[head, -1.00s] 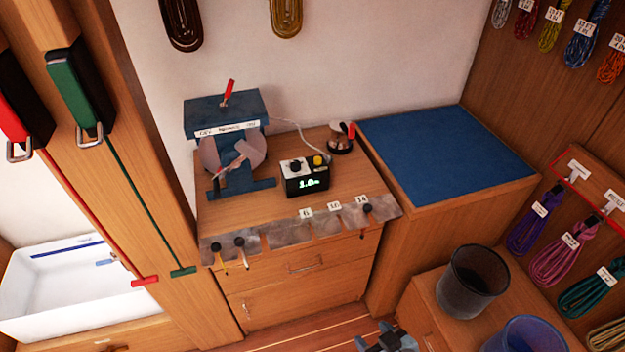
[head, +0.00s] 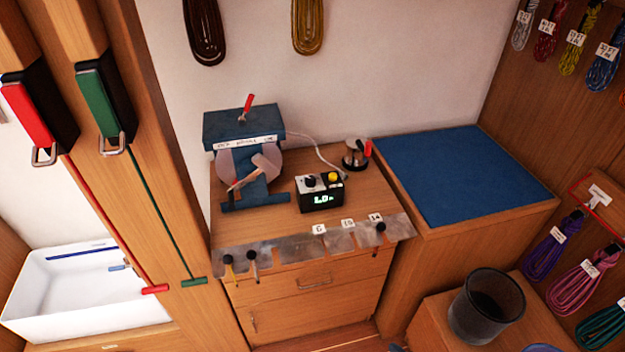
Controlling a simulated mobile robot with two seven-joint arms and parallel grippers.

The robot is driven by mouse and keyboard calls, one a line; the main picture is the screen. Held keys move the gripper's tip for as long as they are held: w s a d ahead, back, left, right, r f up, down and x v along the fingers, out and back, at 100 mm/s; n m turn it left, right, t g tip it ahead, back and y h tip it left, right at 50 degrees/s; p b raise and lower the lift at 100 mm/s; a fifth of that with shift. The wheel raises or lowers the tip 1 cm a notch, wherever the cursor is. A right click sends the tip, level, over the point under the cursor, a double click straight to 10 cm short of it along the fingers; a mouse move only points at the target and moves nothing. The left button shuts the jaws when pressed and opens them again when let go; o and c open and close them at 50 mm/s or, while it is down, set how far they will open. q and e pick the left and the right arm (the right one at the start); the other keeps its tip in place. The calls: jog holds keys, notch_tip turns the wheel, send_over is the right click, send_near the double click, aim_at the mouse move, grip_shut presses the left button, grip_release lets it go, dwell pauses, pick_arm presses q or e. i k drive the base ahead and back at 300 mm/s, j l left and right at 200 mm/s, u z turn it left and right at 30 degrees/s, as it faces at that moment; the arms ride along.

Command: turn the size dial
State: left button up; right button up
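The likely size dial is a black knob (head: 310,181) on top of a small control box (head: 321,202). The box has a black front with a lit green display that seems to read 1.0 and a small unit. A yellow button (head: 332,177) sits beside the knob. The box stands on the wooden cabinet top, right of a blue machine (head: 240,128) with a pale reel and a red lever. Neither of my grippers can be made out; only a small blue sliver shows at the bottom edge.
A metal strip with labelled slots (head: 290,250) runs along the cabinet's front edge. A round device with a red handle (head: 356,153) stands behind the box. A blue mat (head: 465,175) lies to the right, and a dark bin (head: 486,307) stands in front.

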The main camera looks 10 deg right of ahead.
aim_at(310, 181)
jog(key=l+u, duration=0.6)
jog(key=u, duration=0.2)
jog(key=k+l+u, duration=0.15)
jog(key=u, duration=0.25)
jog(key=l, duration=0.1)
